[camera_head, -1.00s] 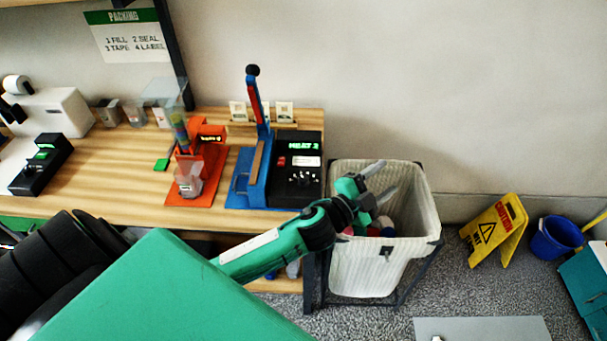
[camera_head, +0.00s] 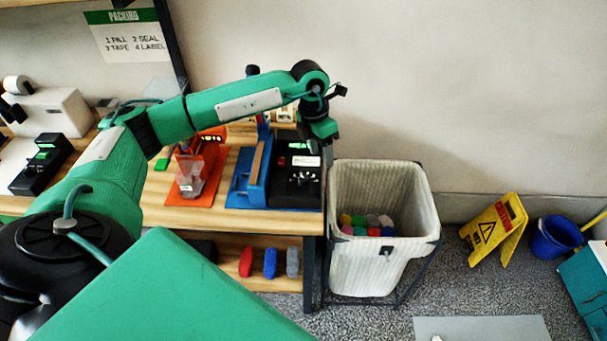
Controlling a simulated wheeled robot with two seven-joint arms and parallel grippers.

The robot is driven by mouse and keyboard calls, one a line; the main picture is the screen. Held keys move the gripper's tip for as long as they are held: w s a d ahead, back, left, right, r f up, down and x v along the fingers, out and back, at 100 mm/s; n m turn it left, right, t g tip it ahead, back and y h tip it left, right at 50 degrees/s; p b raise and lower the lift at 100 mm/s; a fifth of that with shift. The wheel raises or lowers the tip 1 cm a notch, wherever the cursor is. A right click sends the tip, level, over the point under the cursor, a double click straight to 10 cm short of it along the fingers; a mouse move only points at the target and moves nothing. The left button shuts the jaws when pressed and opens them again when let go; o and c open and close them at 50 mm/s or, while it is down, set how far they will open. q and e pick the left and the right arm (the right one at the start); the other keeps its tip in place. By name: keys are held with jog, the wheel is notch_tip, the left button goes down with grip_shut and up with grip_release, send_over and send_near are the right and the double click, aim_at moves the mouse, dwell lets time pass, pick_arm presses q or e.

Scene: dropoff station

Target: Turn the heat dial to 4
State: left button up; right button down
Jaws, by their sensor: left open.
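The heat sealer has a blue frame (camera_head: 249,178) and a black control box (camera_head: 296,192) on the wooden bench. The box's front carries a heat dial (camera_head: 303,178) with pale marks around it; its pointer is too small to read. The green display (camera_head: 299,146) is partly hidden by my left gripper. My left arm reaches across from the left and bends down at the wrist. My left gripper (camera_head: 322,140) is open and empty, above the box's back right part, apart from the dial. My right gripper is not in view.
A white bin (camera_head: 385,262) with colored items stands right of the bench. An orange device (camera_head: 184,194) stands left of the sealer. Red, blue and grey rolls lie on the lower shelf (camera_head: 225,246). A yellow caution sign (camera_head: 494,232) and blue bucket (camera_head: 556,238) stand at right.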

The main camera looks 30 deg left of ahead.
pick_arm(q)
jog(key=r+y, duration=0.2)
send_over(304, 178)
jog(key=shift+n, duration=0.3)
notch_tip(304, 178, down, 13)
jog(key=p, duration=0.4)
jog(key=shift+f+p, duration=0.15)
jog(key=shift+p, duration=0.15)
jog(key=shift+f, duration=0.45)
jog(key=shift+c, duration=0.2)
jog(key=c, duration=0.9)
